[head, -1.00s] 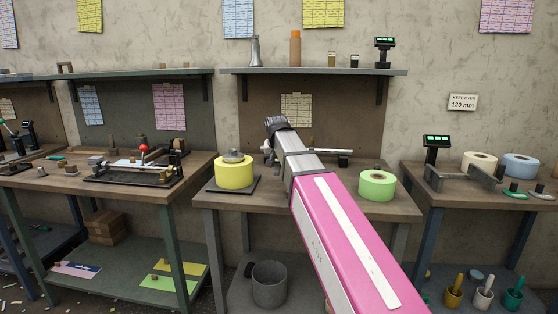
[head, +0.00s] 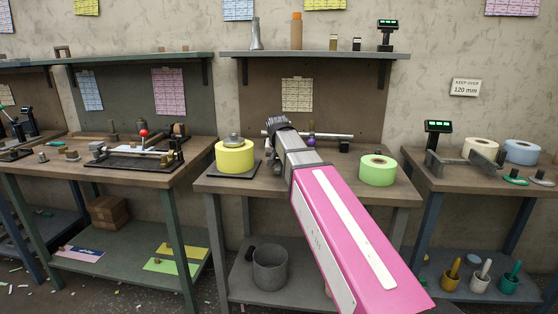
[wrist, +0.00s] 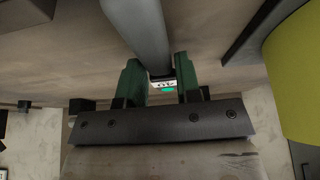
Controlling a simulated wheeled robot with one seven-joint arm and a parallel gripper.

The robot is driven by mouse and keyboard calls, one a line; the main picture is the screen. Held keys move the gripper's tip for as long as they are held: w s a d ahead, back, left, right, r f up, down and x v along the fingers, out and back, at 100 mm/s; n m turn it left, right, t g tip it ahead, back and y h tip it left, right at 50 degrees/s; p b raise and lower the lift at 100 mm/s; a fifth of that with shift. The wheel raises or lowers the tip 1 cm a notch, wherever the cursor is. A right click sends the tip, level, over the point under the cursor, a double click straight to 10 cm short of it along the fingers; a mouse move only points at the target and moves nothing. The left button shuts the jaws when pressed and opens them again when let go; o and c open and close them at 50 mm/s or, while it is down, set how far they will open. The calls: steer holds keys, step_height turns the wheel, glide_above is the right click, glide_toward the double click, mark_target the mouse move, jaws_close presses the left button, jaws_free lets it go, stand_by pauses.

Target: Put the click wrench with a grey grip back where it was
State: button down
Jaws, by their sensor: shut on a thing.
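My gripper (wrist: 157,72) shows in the wrist view with its two green fingers on either side of a grey rounded bar (wrist: 149,36), which looks like the grip of the click wrench. The bar runs from the top edge down between the fingers. The rest of the wrench is hidden or out of frame. In the head view my gripper (head: 275,135) is over the middle bench (head: 225,186), just right of the yellow roll (head: 235,158). Its fingers are mostly hidden by my wrist. A silver bar (head: 335,135) lies across behind it.
The yellow roll also fills the right edge of the wrist view (wrist: 296,75). A light green roll (head: 377,172) stands right of my arm. A purple knob (head: 311,141) is behind my wrist. A shelf (head: 315,54) with bottles and a display hangs above. A bin (head: 270,266) stands below.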

steer(key=shift+f, duration=0.55)
steer(key=shift+c, duration=1.2)
jaws_free()
steer(key=shift+r, duration=0.1)
steer(key=shift+v, duration=2.9)
